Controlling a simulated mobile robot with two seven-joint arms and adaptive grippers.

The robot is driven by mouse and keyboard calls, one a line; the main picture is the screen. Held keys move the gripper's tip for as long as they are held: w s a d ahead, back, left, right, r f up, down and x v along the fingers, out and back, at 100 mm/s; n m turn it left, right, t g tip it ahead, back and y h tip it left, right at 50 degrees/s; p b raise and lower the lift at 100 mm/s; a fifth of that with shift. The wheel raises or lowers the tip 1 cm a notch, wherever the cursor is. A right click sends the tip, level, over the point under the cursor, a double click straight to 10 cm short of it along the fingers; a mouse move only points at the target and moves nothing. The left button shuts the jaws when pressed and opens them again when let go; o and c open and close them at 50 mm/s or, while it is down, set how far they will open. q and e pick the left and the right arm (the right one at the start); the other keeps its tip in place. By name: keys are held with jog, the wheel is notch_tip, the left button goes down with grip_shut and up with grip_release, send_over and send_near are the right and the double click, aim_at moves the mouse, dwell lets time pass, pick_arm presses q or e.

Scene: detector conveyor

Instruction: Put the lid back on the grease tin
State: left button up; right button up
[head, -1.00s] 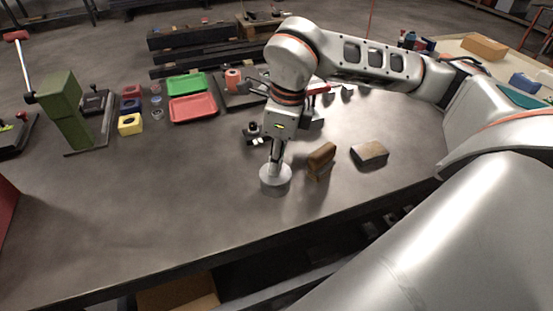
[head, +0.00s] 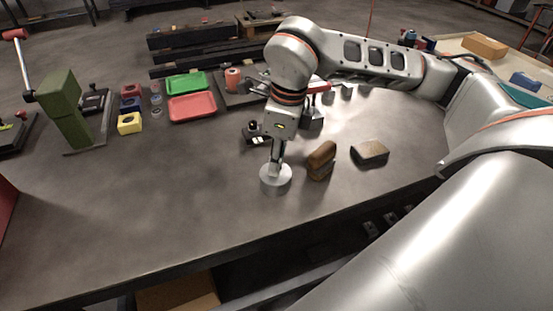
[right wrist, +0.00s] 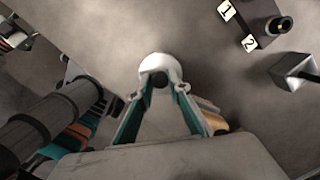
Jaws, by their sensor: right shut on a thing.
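A round grey metal grease tin (head: 275,186) stands on the bench in front of the brown brush-like block. My right gripper (head: 275,171) points straight down at the top of the tin, shut on a dark knob that appears to belong to the lid. In the right wrist view the pale round lid (right wrist: 160,62) shows beyond the fingertips, with the dark knob between them. The lid is over the tin, but I cannot tell whether it touches the rim or sits level. My left gripper is not in view.
A brown block (head: 321,158) and a grey-tan block (head: 370,152) lie close to the right. A black device (head: 256,133) stands just behind. Green (head: 187,84) and red (head: 192,107) trays are farther back. The bench is clear to the left and front.

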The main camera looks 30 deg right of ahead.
jog(key=o, duration=1.5)
jog(key=shift+r, duration=0.1)
jog(key=shift+r+p, duration=1.7)
jog(key=shift+r, duration=1.7)
grip_shut()
